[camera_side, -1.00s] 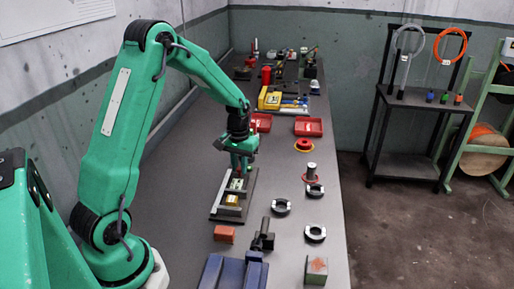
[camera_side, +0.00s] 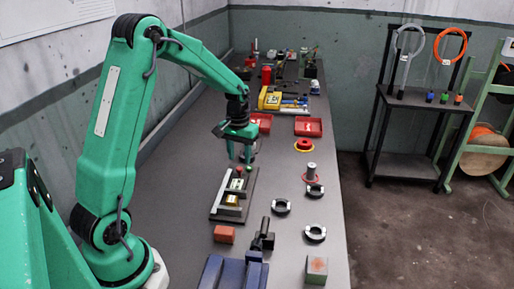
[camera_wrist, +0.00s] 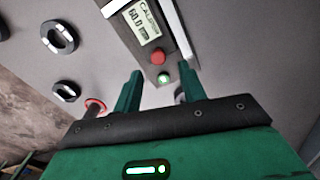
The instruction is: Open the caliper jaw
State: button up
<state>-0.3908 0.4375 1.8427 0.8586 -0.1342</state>
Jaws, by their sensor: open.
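The caliper (camera_side: 222,211) lies on the bench, a dark base with a pale bar and a small yellow block (camera_side: 232,200). In the wrist view the display (camera_wrist: 144,24) seems to read 60.0. A red button (camera_wrist: 158,57) and a lit green button (camera_wrist: 163,77) sit below it. My gripper (camera_side: 241,160) is open and empty above the caliper's far end. In the wrist view my gripper (camera_wrist: 161,70) has its fingers on either side of the buttons. Contact is not visible.
Black rings (camera_side: 281,206) and a post with a red ring (camera_side: 311,173) stand right of the caliper. An orange block (camera_side: 224,234) and a blue vise (camera_side: 233,272) are nearer. Red trays (camera_side: 307,127) lie farther back. Bare bench lies between the caliper and the rings.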

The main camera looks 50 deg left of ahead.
jog(key=shift+r, duration=1.95)
jog(key=shift+s+d+r, duration=0.1)
jog(key=shift+d+r, duration=0.15)
jog(key=shift+r, duration=0.1)
jog(key=s+d+r+m+t, duration=0.2)
jog(key=s+d+r+m, duration=0.1)
jog(key=s+d+r, duration=0.3)
jog(key=s+d+r+m+t, duration=0.3)
jog(key=s+d+r, duration=0.2)
jog(key=s+d, duration=0.5)
jog(key=s, duration=0.2)
jog(key=shift+s+d+r+t, duration=0.3)
jog(key=shift+s+r, duration=0.1)
